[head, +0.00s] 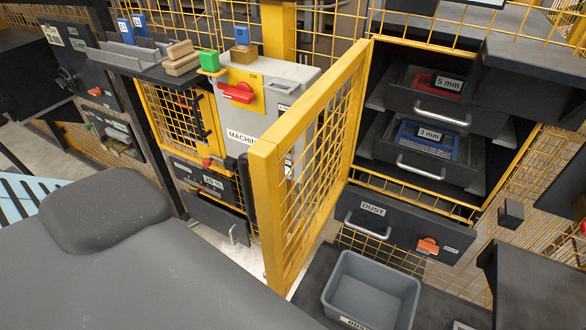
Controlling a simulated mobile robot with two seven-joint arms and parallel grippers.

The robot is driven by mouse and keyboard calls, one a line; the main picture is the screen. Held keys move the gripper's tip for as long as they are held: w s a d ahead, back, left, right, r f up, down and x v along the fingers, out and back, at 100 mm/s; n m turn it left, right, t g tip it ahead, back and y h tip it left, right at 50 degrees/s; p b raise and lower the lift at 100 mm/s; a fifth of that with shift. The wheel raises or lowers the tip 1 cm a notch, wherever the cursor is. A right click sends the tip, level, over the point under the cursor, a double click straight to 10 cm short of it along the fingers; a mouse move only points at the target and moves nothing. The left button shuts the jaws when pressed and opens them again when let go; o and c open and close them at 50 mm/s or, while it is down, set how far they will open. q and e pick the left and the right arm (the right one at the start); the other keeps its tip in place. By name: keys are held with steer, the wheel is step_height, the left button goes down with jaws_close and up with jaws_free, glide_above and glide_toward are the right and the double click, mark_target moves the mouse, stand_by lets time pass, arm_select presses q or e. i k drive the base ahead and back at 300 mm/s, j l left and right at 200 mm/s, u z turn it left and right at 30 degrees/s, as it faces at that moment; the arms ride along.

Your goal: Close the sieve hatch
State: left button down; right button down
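The sieve hatch (268,200) is a yellow-framed mesh door in the middle of the head view. It stands open, swung out toward me from the left side of a dark sieve bay (372,160). Inside the bay are two drawers with silver handles, one labelled 5 mm (425,112) with a red item and one labelled 3 mm (410,158) with a blue item. Neither of my grippers shows in this view. A large dark grey part of my own body covers the lower left and hides the floor there.
A grey machine box with a red switch (238,93) stands left of the hatch. Below the bay is a DUST drawer (395,226) with an orange latch (428,245). A grey bin (338,267) stands in front of it. A shelf (140,68) holds wooden blocks at upper left.

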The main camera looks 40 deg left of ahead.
mark_target(284, 258)
steer(key=j+z, duration=0.1)
steer(key=j, duration=0.4)
steer(key=k+j, duration=0.15)
steer(key=j, duration=0.35)
steer(key=k+j+z, duration=0.15)
steer(key=j, duration=0.4)
